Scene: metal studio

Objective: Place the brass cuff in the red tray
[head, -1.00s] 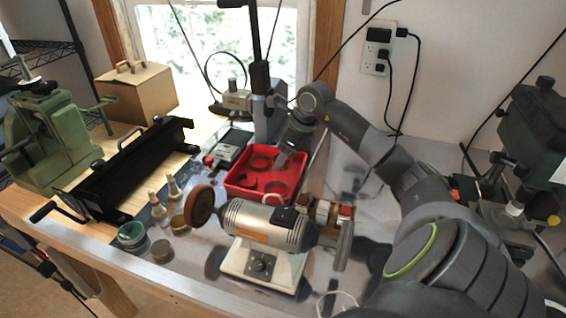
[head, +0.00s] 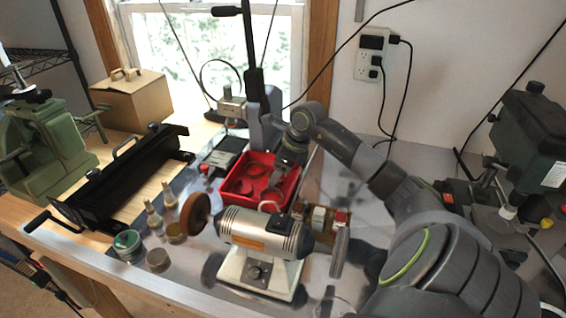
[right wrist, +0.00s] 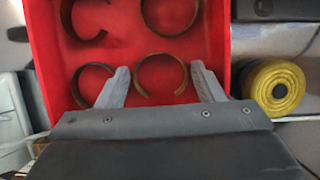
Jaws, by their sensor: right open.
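The red tray (head: 233,203) stands on the bench behind the grinder, and its red floor fills much of the right wrist view (right wrist: 125,60). Several brass cuffs lie in it. One cuff (right wrist: 162,57) lies between the spread fingers of my open right gripper (right wrist: 160,70) as seen from the wrist. Other cuffs lie to its left (right wrist: 77,88) and further up (right wrist: 170,32). In the head view my right gripper (head: 286,168) is at the right part of the tray. I cannot tell if its fingers touch anything. My left gripper is out of view.
The bench grinder (head: 262,232) with its brown wheel (head: 195,213) stands close in front of the tray. Small jars (head: 127,242) and bottles are left of it. A black bending tool (head: 120,180) lies further left. A grey stand with a tall post (head: 265,125) rises behind the tray.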

